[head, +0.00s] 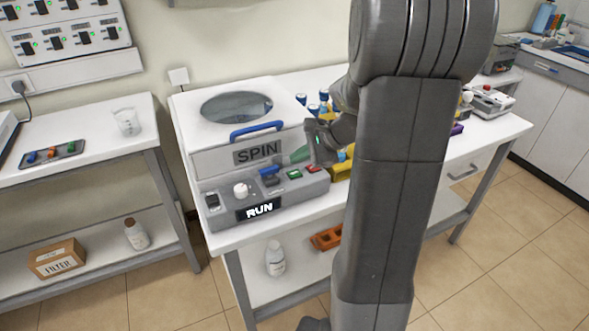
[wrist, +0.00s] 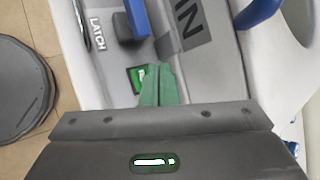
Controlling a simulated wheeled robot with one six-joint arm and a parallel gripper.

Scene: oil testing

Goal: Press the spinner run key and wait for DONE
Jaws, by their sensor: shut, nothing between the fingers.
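The spinner (head: 222,162), a white box with a round window lid and a blue handle, stands on the bench with SPIN on its front. Its display (head: 259,210) reads RUN. Its panel carries a green key (head: 295,174), a red key (head: 313,168), a blue latch (head: 270,176) and a white knob (head: 241,190). My gripper (head: 296,157) is near the panel above the green key. In the wrist view the shut green fingertips (wrist: 158,72) lie beside the green key (wrist: 137,79) and partly cover it. I cannot tell whether they touch it.
The blue handle (head: 256,131) juts from the lid front. Blue-capped vials (head: 313,107) and a yellow item (head: 342,168) stand right of the spinner, close to my arm. A side table (head: 88,125) holds a beaker (head: 127,121) and a tray (head: 53,153). Floor shows between the tables.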

